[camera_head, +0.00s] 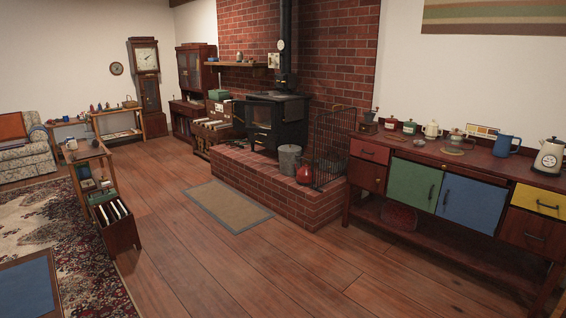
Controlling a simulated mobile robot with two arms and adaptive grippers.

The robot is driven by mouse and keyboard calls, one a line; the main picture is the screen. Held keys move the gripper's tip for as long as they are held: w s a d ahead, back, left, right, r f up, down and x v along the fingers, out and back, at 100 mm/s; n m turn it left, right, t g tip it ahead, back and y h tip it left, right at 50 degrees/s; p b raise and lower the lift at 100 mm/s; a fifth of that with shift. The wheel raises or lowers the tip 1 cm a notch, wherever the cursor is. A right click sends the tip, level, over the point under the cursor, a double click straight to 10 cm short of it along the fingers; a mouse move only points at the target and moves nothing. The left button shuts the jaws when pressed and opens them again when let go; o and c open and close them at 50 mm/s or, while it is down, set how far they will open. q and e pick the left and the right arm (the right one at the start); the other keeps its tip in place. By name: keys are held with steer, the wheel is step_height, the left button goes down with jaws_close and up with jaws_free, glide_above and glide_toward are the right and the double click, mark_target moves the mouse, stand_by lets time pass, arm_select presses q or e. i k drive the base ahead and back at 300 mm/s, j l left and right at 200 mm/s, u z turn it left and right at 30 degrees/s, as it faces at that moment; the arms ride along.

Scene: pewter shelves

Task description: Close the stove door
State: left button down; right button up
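The black stove (292,126) stands on a raised brick hearth (265,185) against the brick wall, with its black flue pipe (285,40) rising above. The stove door (261,117) is on the front face, which is turned toward the left of the picture. It is small and dark at this distance, and I cannot tell how far it stands open. Neither of my grippers is in view.
A grey bucket (290,160), a red kettle (304,174) and a black mesh screen (331,148) stand on the hearth. A mat (228,204) lies before it. Open wood floor (220,265) spreads between the low bookshelf (116,228) and the right-hand sideboard (410,225).

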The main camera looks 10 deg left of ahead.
mark_target(238, 106)
steer(key=i+j+u, duration=0.1)
steer(key=i+u, duration=0.25)
steer(key=i, duration=0.15)
steer(key=i+u, duration=0.3)
steer(key=i, duration=0.25)
steer(key=i+l+u, duration=0.2)
steer(key=i+u, duration=0.15)
steer(key=i, duration=0.15)
steer(key=i+l+u, duration=0.3)
steer(key=i, duration=0.2)
